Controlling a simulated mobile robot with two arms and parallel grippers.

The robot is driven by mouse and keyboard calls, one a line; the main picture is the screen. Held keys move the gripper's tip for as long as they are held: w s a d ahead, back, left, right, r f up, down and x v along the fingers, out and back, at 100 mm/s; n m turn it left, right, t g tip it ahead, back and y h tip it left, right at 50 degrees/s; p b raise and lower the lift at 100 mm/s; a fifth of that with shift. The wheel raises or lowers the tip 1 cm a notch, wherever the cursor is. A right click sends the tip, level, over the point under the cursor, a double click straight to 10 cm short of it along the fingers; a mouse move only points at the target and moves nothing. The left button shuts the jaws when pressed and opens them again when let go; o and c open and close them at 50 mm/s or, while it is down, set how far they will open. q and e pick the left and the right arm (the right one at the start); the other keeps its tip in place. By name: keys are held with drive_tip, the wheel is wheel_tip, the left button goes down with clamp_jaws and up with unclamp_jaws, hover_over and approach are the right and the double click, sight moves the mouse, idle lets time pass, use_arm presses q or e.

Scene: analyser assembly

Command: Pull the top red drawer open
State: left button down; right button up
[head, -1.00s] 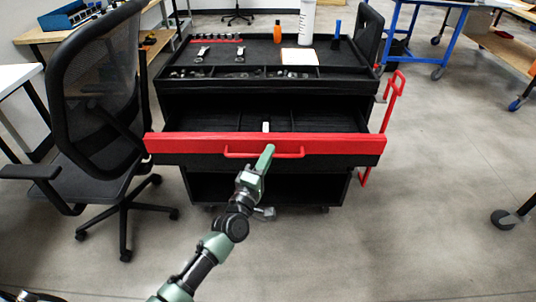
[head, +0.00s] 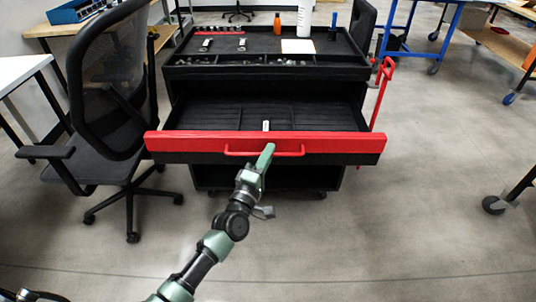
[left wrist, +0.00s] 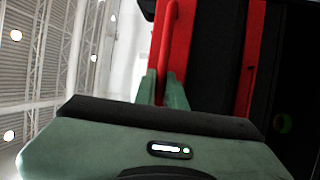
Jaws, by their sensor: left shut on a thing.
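The top red drawer (head: 330,143) of the black cart stands pulled out, with its dark inside showing and a small white item (head: 266,125) lying in it. The red bar handle (head: 236,152) runs along its front. My left gripper (head: 266,157) is at the middle of the handle, shut on it. My right gripper does not show.
The cart's top tray (head: 265,46) carries an orange bottle (head: 277,28), a white canister (head: 304,18) and several small tools. A black office chair (head: 105,110) stands close at the left.

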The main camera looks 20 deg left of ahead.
use_arm(q)
drive_tip(key=c, duration=1.8)
unclamp_jaws()
drive_tip(key=shift+o, duration=0.2)
drive_tip(key=shift+s, duration=0.1)
drive_tip(key=d+v, duration=0.1)
drive_tip(key=v, duration=0.6)
drive_tip(key=shift+s+a, duration=0.35)
drive_tip(key=shift+a, duration=0.2)
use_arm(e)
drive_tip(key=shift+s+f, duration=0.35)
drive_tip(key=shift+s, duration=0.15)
use_arm(q)
drive_tip(key=shift+f, duration=0.15)
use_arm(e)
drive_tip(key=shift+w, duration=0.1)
